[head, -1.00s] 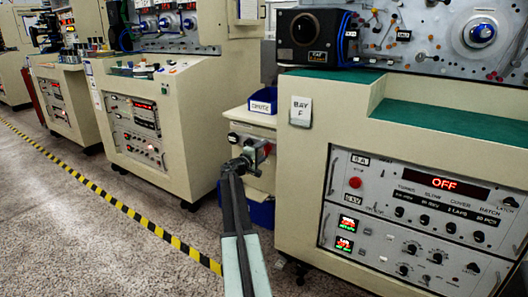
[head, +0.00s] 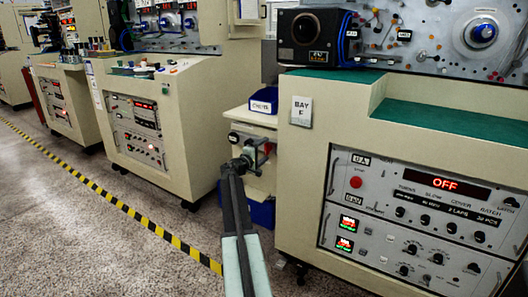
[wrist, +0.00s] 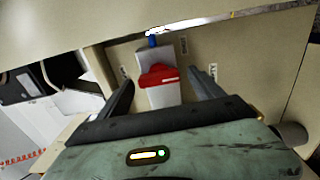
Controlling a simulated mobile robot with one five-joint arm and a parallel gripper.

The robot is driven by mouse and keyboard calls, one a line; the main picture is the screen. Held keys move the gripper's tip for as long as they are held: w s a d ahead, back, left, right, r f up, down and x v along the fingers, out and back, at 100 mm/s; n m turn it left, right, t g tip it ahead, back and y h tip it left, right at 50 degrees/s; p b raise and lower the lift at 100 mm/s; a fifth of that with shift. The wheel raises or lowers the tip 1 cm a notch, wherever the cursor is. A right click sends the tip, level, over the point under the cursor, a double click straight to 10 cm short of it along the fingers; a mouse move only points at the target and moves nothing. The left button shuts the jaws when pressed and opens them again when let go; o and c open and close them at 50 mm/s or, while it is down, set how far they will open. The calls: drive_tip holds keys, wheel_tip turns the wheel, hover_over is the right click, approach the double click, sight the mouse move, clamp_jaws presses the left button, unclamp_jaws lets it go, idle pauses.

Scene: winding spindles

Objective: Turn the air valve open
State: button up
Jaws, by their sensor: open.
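The air valve shows in the wrist view as a pale grey block with a red handle (wrist: 158,76) and a blue fitting on top. It is mounted on a beige panel. My gripper (wrist: 161,84) is open, one dark finger on each side of the valve block. The handle lies between the fingers, with gaps visible on both sides. In the head view my gripper (head: 252,155) is at the side of the bay cabinet, in front of the valve, and hides most of it.
The beige cabinet (head: 300,190) with the OFF display stands close on the right. A blue bin (head: 264,100) sits on the ledge above my gripper, and another blue container (head: 262,212) is below. The floor on the left, with striped tape (head: 120,207), is clear.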

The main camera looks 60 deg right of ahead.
drive_tip(key=a, duration=0.8)
